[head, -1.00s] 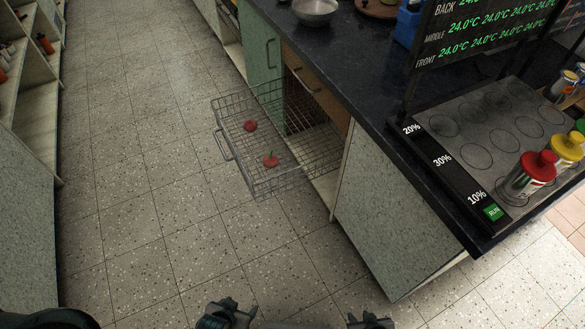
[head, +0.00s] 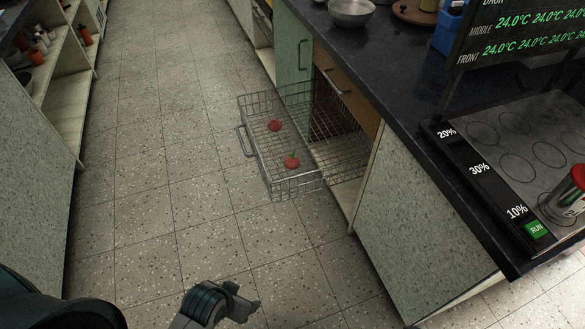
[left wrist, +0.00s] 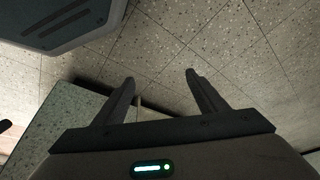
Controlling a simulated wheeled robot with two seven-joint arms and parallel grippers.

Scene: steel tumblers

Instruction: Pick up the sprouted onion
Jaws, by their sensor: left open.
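A reddish onion with a small green sprout (head: 291,162) lies in the pulled-out wire basket (head: 258,166), toward its near end, in the head view. A second round red item (head: 274,126) lies farther back in the basket, apart from it. My left gripper (head: 245,299) is low in the head view, well short of the basket. It is open and empty, and its two spread fingers also show in the left wrist view (left wrist: 160,80) over the floor. The onion does not show in the left wrist view. My right gripper is out of view.
The basket juts from the cabinet below the dark countertop (head: 400,90). A cooktop (head: 505,145) and a red-topped bottle (head: 570,195) are at right. Shelves (head: 70,100) stand at left. The speckled floor (head: 160,190) between is clear.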

